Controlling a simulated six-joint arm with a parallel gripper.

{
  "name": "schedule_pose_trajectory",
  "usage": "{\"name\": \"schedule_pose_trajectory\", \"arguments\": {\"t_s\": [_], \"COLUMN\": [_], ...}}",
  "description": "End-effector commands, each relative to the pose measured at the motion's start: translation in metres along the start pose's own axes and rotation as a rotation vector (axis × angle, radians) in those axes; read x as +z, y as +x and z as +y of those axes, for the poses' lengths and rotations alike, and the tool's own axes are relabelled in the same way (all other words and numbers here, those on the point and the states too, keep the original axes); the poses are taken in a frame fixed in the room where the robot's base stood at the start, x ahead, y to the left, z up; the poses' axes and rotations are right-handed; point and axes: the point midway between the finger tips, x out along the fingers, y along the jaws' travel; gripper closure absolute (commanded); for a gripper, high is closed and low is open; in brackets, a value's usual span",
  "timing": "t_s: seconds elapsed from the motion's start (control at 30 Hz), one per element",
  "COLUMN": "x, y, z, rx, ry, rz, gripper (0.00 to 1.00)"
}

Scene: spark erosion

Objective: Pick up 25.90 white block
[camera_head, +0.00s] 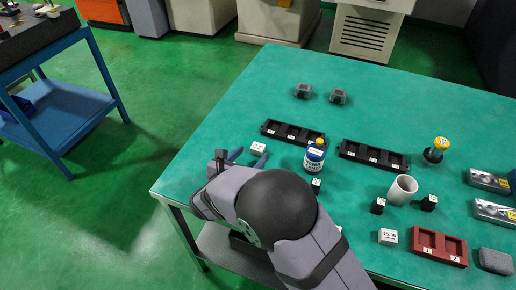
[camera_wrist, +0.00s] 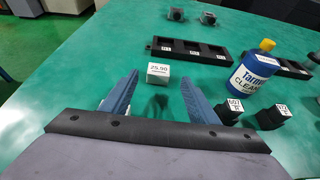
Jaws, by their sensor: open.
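A small white block (camera_wrist: 158,72) with a printed number that looks like 25.90 sits on the green table, just ahead of my fingertips in the wrist view. It also shows in the head view (camera_head: 258,148), near the table's left side. My gripper (camera_wrist: 159,80) is open and empty, with blue fingers on either side of the block's line. In the head view my gripper (camera_head: 248,157) is low over the table, close to the block on its near side. A second white block (camera_head: 388,237) stands at the front right; its label is hard to read.
A blue-and-white cleaner bottle (camera_head: 315,156) stands right of the block, with small black blocks (camera_head: 316,186) nearby. A black slotted tray (camera_head: 293,134) lies behind. A second black tray (camera_head: 373,155), a white cup (camera_head: 402,190) and a red tray (camera_head: 438,246) are farther right.

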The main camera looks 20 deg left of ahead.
Motion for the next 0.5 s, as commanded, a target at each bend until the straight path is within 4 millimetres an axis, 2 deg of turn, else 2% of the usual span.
{"name": "schedule_pose_trajectory", "arguments": {"t_s": [0.17, 0.5], "x": [0.001, -0.001], "y": [0.007, 0.046], "z": [0.001, 0.002], "rx": [-0.001, 0.0], "ry": [0.001, 0.001], "rz": [0.0, 0.001], "gripper": [0.45, 0.45]}}
